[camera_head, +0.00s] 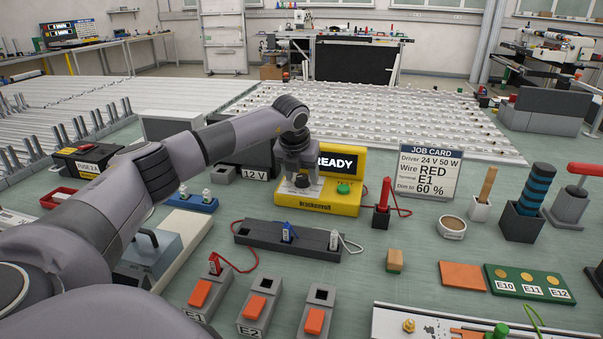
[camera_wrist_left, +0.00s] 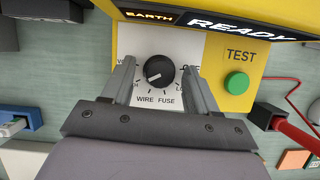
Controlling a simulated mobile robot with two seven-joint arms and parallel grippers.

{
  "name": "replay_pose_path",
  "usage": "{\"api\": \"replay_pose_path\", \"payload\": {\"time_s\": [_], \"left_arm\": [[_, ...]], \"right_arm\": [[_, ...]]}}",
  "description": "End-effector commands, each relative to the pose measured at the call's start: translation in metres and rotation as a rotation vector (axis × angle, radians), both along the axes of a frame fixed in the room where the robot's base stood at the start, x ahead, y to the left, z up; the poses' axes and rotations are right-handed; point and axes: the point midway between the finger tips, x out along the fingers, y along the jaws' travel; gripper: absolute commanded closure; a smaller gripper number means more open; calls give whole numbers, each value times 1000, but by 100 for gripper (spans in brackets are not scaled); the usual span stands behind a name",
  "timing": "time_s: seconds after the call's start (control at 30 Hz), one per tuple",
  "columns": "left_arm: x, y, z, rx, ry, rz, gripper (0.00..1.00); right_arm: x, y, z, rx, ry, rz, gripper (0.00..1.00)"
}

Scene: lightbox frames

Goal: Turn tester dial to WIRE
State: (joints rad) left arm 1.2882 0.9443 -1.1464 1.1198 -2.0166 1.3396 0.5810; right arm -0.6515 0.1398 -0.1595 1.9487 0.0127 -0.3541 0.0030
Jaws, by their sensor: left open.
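The yellow tester (camera_head: 330,196) stands mid-bench with a black READY display (camera_head: 338,163) and a green TEST button (camera_head: 343,188). Its black dial (camera_wrist_left: 160,72) sits on a white plate (camera_wrist_left: 190,45) marked WIRE, FUSE and OFF, with other labels partly covered. The dial's white mark points left and slightly down in the left wrist view, and WIRE is printed below the dial, left of FUSE. My left gripper (camera_head: 299,183) is open over the plate, one finger on each side of the dial, with gaps visible.
A red probe (camera_head: 384,195) stands right of the tester with its red lead. The job card (camera_head: 429,172) stands behind it. A dark terminal strip (camera_head: 288,236) lies in front of the tester, and a blue block (camera_head: 193,202) lies left. Bare green bench shows at centre right.

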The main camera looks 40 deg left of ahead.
Motion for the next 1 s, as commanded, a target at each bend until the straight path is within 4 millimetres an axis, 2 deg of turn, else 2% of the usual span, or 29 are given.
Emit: {"api": "replay_pose_path", "payload": {"time_s": [0.1, 0.13, 0.2, 0.3, 0.67, 1.0], "left_arm": [[0, 0, 0, 0, 0, 0, 41], [0, 0, 0, 0, 0, 0, 48], [0, 0, 0, 0, 0, 0, 70], [0, 0, 0, 0, 0, 0, 97], [1, -1, 1, 1, -1, 51, 97], [2, -2, 2, 0, -1, 284, 97]], "right_arm": [[0, 0, 0, 0, 0, 0, 56], [0, 0, 0, 0, 0, 0, 56], [0, 0, 0, 0, 0, 0, 56], [0, 0, 0, 0, -1, 0, 56], [1, 0, 4, 0, -2, 1, 56], [1, 0, 13, 0, -3, 1, 56]]}}
